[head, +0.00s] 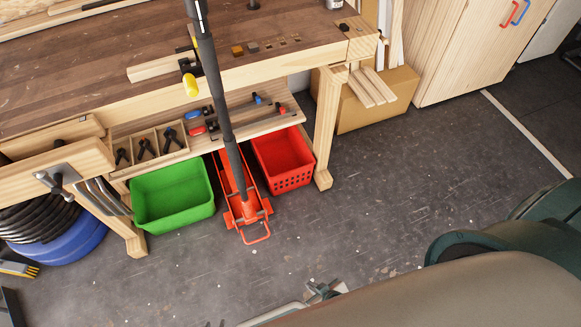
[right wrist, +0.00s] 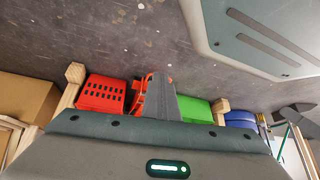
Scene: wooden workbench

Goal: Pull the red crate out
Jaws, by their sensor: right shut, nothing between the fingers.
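The red crate (head: 292,179) stands on the floor under the bench's lower shelf, beside the right front leg. Its front has rows of holes, its inside looks empty, and the shelf covers its back edge. In the right wrist view the red crate (right wrist: 101,94) appears upside down, left of centre. My right gripper (right wrist: 160,76) is shut and empty in the middle of that view. It is apart from the crate, with open floor beyond its tips. My left gripper is not identifiable in either view.
A red floor jack (head: 250,212) with a long dark upright handle (head: 224,110) stands just left of the crate. A green crate (head: 172,195) is further left. The bench leg (head: 326,125) and a cardboard box (head: 395,98) are on the right. The floor in front is clear.

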